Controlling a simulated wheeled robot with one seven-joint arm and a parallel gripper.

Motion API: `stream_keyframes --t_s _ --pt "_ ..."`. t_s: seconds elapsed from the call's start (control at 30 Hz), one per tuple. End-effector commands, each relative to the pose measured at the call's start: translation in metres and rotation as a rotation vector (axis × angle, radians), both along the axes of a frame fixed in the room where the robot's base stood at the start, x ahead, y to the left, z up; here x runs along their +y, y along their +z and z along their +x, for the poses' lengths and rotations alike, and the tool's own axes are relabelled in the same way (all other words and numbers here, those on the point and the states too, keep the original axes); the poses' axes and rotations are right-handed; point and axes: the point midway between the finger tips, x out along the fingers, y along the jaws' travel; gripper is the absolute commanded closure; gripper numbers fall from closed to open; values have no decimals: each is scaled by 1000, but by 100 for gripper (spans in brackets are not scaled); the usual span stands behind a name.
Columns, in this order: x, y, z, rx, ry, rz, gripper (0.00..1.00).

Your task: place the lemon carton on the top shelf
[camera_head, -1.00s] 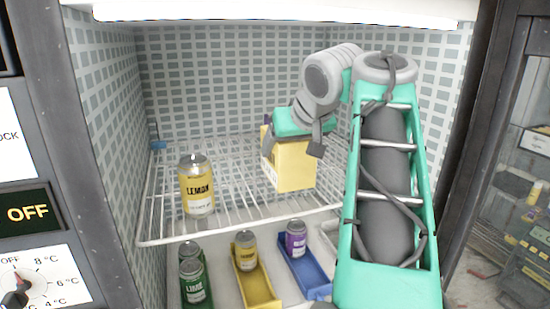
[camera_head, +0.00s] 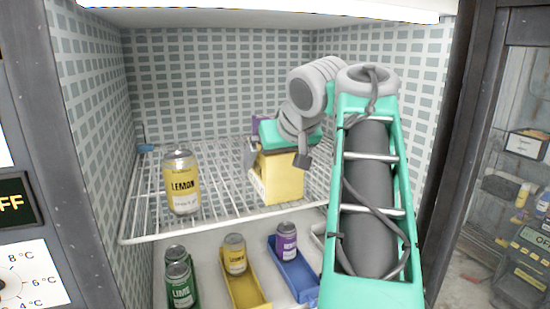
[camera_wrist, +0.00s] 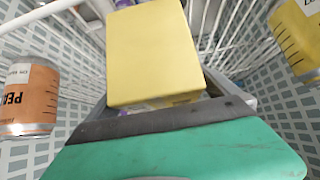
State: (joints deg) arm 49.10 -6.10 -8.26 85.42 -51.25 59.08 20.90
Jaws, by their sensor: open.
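The yellow lemon carton (camera_head: 282,178) stands upright on the white wire shelf (camera_head: 215,227), right of centre. In the wrist view, the carton (camera_wrist: 155,55) fills the top middle, just beyond my gripper. My gripper (camera_head: 277,157) is open at the carton's upper part, one finger to each side. Whether either finger touches the carton is unclear, and the carton's back is hidden.
A lemon can (camera_head: 182,183) stands on the shelf to the left. An orange can (camera_wrist: 28,98) shows at the wrist view's left. Wire shelf lies bare between can and carton.

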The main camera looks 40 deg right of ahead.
Motion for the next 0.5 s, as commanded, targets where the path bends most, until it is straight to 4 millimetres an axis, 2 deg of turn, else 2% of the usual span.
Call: stream_keyframes --t_s 0.17,0.27,0.5 --pt "0 1 0 0 0 0 1" --pt "0 10 -3 -1 -1 -1 1" --pt "9 56 -42 -2 -6 -3 1"
